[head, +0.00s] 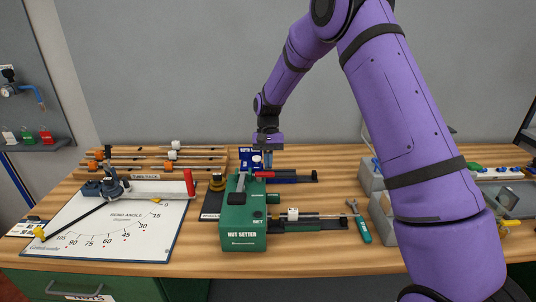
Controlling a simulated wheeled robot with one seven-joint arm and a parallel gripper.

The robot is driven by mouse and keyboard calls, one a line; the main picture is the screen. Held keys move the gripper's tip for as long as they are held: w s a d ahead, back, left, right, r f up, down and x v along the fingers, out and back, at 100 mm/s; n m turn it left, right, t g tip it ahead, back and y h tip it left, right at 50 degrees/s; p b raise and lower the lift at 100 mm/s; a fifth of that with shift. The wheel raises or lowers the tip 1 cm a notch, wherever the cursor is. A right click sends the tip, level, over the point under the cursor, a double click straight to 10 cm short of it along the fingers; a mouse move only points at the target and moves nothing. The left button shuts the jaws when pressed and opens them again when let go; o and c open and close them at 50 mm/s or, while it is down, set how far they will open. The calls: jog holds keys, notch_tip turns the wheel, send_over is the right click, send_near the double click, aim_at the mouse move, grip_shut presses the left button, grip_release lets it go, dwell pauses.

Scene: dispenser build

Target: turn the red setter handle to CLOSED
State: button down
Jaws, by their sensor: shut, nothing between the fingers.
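The green nut setter (242,222) stands near the middle of the bench, with "NUT SETTER" on its front and "SET" on its top. I cannot read a CLOSED mark at this size. My gripper (268,158) is shut and empty, pointing down just behind the red handle in the picture. I cannot tell whether the fingertips touch the handle.
A white bend-angle board (110,235) with a red upright grip (189,182) lies to the left. A green-handled wrench (363,232) lies right of the setter. My purple arm covers the right side.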

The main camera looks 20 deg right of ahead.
aim_at(271, 173)
jog(key=shift+s+a, duration=0.1)
jog(key=shift+s, duration=0.25)
jog(key=shift+s+m+y, duration=0.3)
jog(key=shift+s+m, duration=0.05)
jog(key=shift+m, duration=0.65)
jog(key=shift+s+d+m+t+y, duration=0.25)
jog(key=shift+s+m+t+y, duration=0.1)
jog(key=shift+m, duration=0.55)
jog(key=m, duration=0.2)
jog(key=s+m+t+y, duration=0.1)
jog(key=shift+s+m, duration=0.2)
jog(key=shift+m, duration=0.2)
jog(key=m+t, duration=0.1)
jog(key=m, duration=0.2)
jog(key=s+a+m+t, duration=0.1)
jog(key=m, duration=0.1)
jog(key=s+m+t, duration=0.1)
jog(key=m, duration=0.2)
jog(key=shift+s+a+m+y, duration=0.25)
jog(key=shift+a+m+y, duration=0.05)
jog(key=shift+a+y, duration=0.1)
jog(key=shift+w, duration=0.1)
